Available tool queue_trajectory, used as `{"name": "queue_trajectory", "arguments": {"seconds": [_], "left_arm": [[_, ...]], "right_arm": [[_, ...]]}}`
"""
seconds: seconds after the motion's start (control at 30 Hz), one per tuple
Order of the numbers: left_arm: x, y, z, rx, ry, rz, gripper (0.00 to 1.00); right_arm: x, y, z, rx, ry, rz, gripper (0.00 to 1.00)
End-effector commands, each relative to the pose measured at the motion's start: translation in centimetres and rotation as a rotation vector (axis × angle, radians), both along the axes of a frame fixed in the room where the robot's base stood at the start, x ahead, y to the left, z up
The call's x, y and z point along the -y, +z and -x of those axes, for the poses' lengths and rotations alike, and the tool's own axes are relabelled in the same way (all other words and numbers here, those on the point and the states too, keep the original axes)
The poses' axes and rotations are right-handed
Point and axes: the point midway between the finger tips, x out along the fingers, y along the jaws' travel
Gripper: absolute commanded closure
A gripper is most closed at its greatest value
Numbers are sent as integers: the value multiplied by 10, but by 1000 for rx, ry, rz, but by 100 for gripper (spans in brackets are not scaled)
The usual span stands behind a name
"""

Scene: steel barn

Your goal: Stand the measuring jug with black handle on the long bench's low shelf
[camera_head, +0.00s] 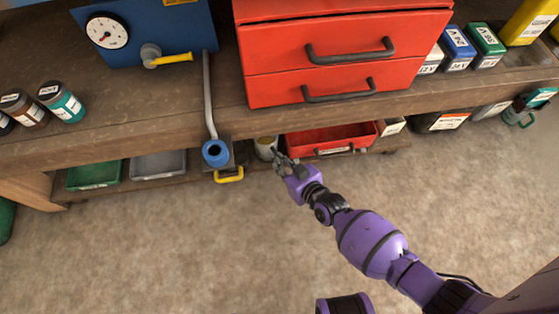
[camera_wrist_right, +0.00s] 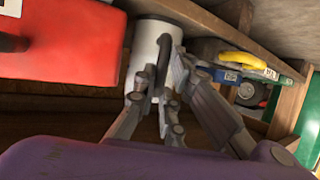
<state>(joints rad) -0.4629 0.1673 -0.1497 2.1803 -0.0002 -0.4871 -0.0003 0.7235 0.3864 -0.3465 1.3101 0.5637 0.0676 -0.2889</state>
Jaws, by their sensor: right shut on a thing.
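The measuring jug (camera_head: 265,146) is a pale cylinder at the low shelf, under the bench top's front edge. In the right wrist view the white jug (camera_wrist_right: 148,48) shows close up with its black handle (camera_wrist_right: 164,62) towards me. My right gripper (camera_head: 281,160) is shut on the jug at its handle side; the fingers (camera_wrist_right: 165,105) partly cover it. I cannot tell whether the jug's base touches the shelf. The long bench's low shelf (camera_head: 135,184) runs beneath the bench top. My left gripper is not in view.
A red open bin (camera_head: 330,140) stands right of the jug. Green (camera_head: 94,173) and grey (camera_head: 158,164) trays lie further left. A red drawer cabinet (camera_head: 340,45) stands above.

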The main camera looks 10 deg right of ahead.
Motion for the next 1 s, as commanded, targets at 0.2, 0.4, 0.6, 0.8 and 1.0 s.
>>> {"name": "queue_trajectory", "arguments": {"seconds": [0.2,0.4,0.6,0.8,1.0], "left_arm": [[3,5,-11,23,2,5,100],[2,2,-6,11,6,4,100],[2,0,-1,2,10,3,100],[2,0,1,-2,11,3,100],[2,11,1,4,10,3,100]], "right_arm": [[0,2,-1,5,-1,-2,100],[0,-2,0,1,0,-2,81],[0,-2,0,1,0,-2,71],[0,0,0,2,0,-1,71],[10,11,18,-1,-1,1,71]]}}
